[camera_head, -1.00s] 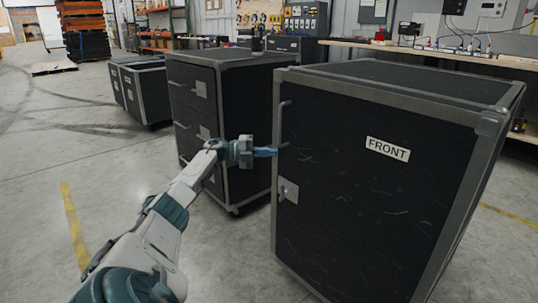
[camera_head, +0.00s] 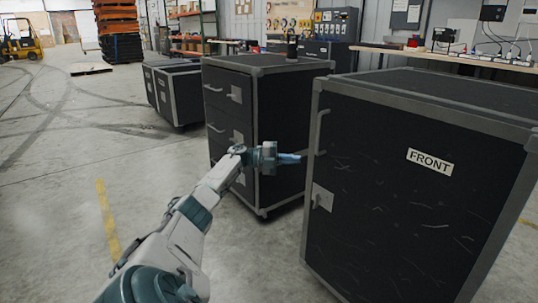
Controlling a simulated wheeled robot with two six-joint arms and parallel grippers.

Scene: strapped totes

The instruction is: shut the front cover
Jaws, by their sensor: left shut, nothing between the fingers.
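The front cover (camera_head: 400,215) is the black, scuffed front panel of a large grey-edged case, with a white FRONT label (camera_head: 430,161). The panel looks flush with the case frame. It has a grey vertical handle (camera_head: 322,131) near its upper left edge and a metal latch plate (camera_head: 321,198) below. My left gripper (camera_head: 292,158) is shut and empty, its blue fingertips close to the panel's left edge by the lower end of the handle. I cannot tell if they touch. My right gripper is not in view.
A second black case with drawers (camera_head: 229,112) stands just behind my left gripper, with a dark bottle-like object (camera_head: 292,47) on top. Smaller black cases (camera_head: 178,92) stand farther left. A workbench (camera_head: 450,57) runs along the back.

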